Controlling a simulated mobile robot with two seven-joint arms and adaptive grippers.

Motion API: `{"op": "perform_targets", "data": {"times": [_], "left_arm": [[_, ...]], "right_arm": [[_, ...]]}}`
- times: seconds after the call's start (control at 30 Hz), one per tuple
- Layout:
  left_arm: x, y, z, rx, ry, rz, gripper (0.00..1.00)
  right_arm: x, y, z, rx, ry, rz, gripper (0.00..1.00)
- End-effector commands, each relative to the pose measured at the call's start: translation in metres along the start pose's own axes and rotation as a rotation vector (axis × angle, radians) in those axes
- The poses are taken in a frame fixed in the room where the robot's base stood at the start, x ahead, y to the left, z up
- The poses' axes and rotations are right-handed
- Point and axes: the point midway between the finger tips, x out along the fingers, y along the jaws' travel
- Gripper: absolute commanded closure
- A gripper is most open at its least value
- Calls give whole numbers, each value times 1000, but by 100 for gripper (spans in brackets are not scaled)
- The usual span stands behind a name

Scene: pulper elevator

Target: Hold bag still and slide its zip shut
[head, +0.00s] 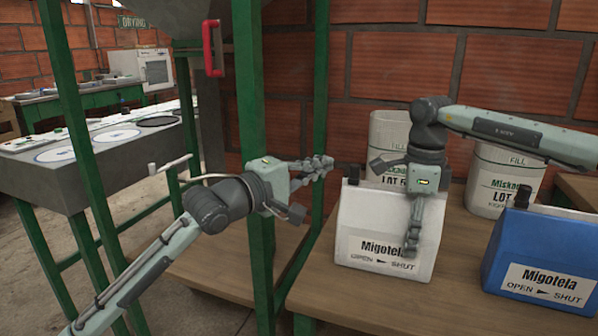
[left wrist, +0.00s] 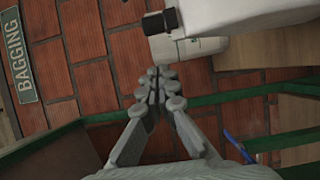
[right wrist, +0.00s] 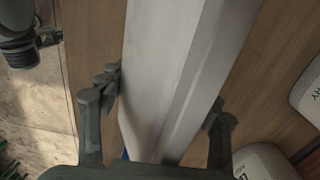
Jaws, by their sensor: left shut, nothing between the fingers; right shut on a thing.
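The white bag (head: 360,215), labelled Migotela with OPEN on the left and SHUT on the right, stands upright on the wooden table (head: 390,300). Its black zip slider (head: 350,172) is at the left end of the top edge and shows in the left wrist view (left wrist: 161,21). My left gripper (head: 324,166) is shut and empty, just left of the slider and apart from it. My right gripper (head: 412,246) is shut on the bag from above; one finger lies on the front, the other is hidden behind. The right wrist view shows its fingers (right wrist: 160,105) on both sides.
A blue bag (head: 545,250) with its own black slider (head: 522,196) stands at the right. Two white containers (head: 390,140) (head: 497,180) stand behind the white bag. Green posts (head: 322,100) rise close to my left arm. A brick wall closes the back.

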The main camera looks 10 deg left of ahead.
Motion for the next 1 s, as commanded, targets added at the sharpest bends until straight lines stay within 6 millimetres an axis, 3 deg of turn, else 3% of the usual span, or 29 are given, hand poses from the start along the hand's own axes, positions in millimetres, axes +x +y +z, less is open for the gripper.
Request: {"op": "perform_targets", "data": {"times": [0.03, 0.2, 0.67, 1.0], "left_arm": [[1, 0, 11, -3, -6, 2, 100], [5, 0, 26, -2, -3, 1, 100], [6, -1, 32, -2, -2, 0, 100], [23, 0, 64, -3, -4, 2, 100]], "right_arm": [[0, 0, 0, 0, 0, -1, 86], [0, 0, 0, 0, -1, 0, 86], [0, 0, 0, 1, 0, 0, 86], [0, 0, 0, 1, 0, -1, 86]]}}
